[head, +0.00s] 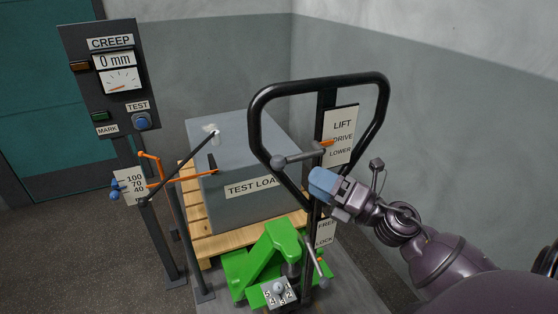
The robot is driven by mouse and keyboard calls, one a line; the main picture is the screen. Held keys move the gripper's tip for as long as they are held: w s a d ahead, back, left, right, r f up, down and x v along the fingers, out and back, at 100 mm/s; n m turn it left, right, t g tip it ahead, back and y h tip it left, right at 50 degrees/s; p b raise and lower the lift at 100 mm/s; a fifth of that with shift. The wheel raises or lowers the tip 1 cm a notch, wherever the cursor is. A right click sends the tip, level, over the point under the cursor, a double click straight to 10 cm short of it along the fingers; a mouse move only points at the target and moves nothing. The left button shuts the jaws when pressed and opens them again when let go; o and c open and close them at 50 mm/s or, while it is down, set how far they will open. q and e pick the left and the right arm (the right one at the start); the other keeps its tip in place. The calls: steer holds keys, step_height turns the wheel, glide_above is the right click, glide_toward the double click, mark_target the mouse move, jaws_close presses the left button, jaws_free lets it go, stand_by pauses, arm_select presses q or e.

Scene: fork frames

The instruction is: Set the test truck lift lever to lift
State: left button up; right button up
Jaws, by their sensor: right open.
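The test truck's black loop handle (257,125) stands upright in the middle of the head view. The lift lever (300,157) is a grey bar across it with a round knob at its left end. Its orange pointer (327,144) is at the DRIVE line of the white plate (342,125) reading LIFT, DRIVE, LOWER. My right gripper (322,184), with blue fingertips, is open just below and right of the lever bar. It appears apart from the lever; the gap in depth is hard to judge. My left gripper is out of view.
A grey test load (230,205) sits on a wooden pallet (192,220) behind the green truck body (265,255). A FREE/LOCK plate (326,232) with a lower lever is below my gripper. A CREEP panel (88,75) reading 0 mm stands at left.

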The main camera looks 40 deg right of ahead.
mark_target(286, 164)
steer(key=x, duration=0.2)
steer(key=p+x, duration=0.1)
steer(key=x, duration=0.2)
steer(key=p+x, duration=0.1)
steer(key=x, duration=0.2)
steer(key=shift+s+r, duration=0.1)
steer(key=shift+r, duration=0.15)
steer(key=shift+w+a+p, duration=0.1)
steer(key=shift+w+p, duration=0.25)
steer(key=shift+w+a, duration=0.2)
steer(key=shift+w, duration=0.25)
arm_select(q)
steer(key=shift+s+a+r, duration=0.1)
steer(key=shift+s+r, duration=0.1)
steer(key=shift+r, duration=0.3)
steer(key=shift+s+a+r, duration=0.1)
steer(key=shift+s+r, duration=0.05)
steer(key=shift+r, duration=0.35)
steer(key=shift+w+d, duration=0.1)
